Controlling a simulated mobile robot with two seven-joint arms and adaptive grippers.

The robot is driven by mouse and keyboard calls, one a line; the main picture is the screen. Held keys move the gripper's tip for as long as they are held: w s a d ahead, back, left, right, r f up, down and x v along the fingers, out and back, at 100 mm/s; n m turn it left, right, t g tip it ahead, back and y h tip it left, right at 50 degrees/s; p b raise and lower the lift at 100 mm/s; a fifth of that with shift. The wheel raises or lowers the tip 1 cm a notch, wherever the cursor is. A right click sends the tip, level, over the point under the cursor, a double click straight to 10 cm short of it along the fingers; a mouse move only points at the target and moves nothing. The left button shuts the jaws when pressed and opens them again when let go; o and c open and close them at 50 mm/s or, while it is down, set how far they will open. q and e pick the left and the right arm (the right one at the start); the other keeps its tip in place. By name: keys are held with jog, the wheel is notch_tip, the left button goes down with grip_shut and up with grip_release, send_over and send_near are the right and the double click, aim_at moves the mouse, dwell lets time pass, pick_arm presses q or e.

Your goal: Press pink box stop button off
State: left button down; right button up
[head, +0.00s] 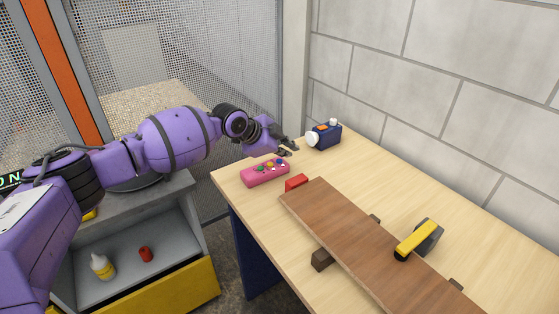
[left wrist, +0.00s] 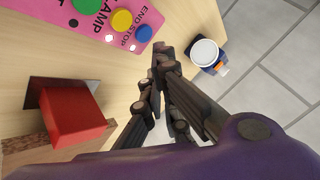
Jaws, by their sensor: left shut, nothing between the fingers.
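The pink box (head: 265,173) lies on the far left part of the wooden table, with several coloured buttons on top. In the left wrist view the pink box (left wrist: 76,9) shows at the top left, with green, yellow and blue buttons and the printed words "CLAMP" and "END STOP". The blue button (left wrist: 144,34) is at its end nearest my gripper. My left gripper (head: 290,148) is shut and empty, just beyond the right end of the box in the head view. In the left wrist view its fingertips (left wrist: 158,72) are apart from the blue button. My right gripper is not in view.
A brown board (head: 350,225) lies across the table near a red block (head: 297,182). A dark blue device (head: 327,136) with a white round end stands behind my gripper. A grey shelf (head: 130,252) is at the left.

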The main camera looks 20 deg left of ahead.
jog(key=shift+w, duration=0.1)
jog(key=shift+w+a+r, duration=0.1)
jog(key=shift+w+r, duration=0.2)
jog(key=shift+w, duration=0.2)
pick_arm(q)
jog(key=shift+f, duration=0.5)
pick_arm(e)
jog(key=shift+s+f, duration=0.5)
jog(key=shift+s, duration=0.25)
pick_arm(q)
jog(key=shift+f, duration=0.2)
